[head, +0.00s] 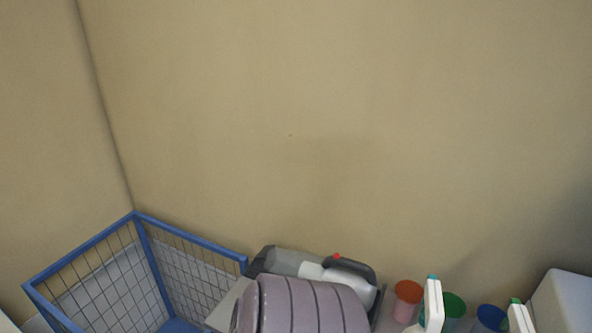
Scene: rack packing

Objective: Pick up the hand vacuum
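The hand vacuum (312,266) lies at the bottom middle of the head view, close to the wall. It has a grey and white body, a dark handle and a small red button on top. Its lower front part is hidden behind a purple-grey ribbed rounded thing (305,305). Neither of my grippers shows in this view.
A blue-framed wire basket (196,240) stands left of the hand vacuum. To the right are an orange cup (407,293), a green cup (454,304), a blue cup (490,317), two white bottles (433,303) (519,319) and a white block-like thing (562,302).

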